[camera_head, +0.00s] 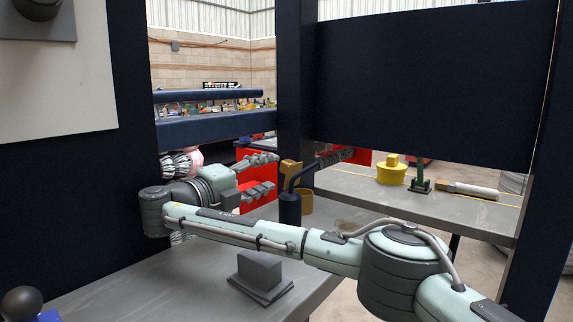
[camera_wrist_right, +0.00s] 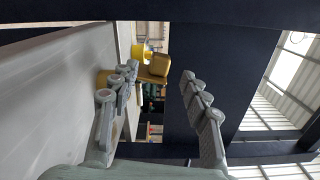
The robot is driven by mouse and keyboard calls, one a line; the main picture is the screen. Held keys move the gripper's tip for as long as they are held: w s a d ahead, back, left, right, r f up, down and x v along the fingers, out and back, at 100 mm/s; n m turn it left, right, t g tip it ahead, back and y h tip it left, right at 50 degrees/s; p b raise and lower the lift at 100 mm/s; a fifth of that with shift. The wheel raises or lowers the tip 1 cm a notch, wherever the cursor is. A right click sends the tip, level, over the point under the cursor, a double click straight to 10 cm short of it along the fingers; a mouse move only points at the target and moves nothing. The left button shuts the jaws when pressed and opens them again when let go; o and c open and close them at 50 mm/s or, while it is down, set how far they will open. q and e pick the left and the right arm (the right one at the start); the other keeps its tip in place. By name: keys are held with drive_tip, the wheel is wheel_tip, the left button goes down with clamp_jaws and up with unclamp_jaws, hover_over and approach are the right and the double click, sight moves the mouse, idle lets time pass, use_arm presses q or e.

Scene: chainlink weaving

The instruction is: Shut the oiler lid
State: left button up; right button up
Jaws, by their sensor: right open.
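The oiler appears to be the dark can (camera_head: 290,209) with a thin dark spout bending up to the right. Its gold lid (camera_head: 291,172) stands raised at the top, and a gold part (camera_head: 305,202) shows at its right side. My right gripper (camera_head: 268,173) is open and empty, just left of the oiler, with its fingers pointing at the lid. In the right wrist view, a gold block that looks like the lid (camera_wrist_right: 154,70) shows ahead between the open fingers (camera_wrist_right: 160,80). Contact cannot be seen. My left gripper is not in view.
A grey block on a flat base (camera_head: 260,274) is on the near bench (camera_head: 170,285). A dark ball knob (camera_head: 22,303) is at lower left. A yellow pot (camera_head: 392,172) is on the far bench (camera_head: 450,212). Dark posts and a dark panel (camera_head: 430,90) stand behind.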

sight(283, 168)
drive_tip(key=x, duration=0.7)
drive_tip(key=shift+w+d+p, duration=0.1)
drive_tip(key=shift+d+p, duration=0.05)
drive_tip(key=shift+p, duration=0.15)
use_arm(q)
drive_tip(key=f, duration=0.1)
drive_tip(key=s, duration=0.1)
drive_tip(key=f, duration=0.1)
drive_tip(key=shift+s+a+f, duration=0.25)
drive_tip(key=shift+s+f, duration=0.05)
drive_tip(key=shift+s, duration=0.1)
use_arm(e)
drive_tip(key=shift+c, duration=0.4)
clamp_jaws()
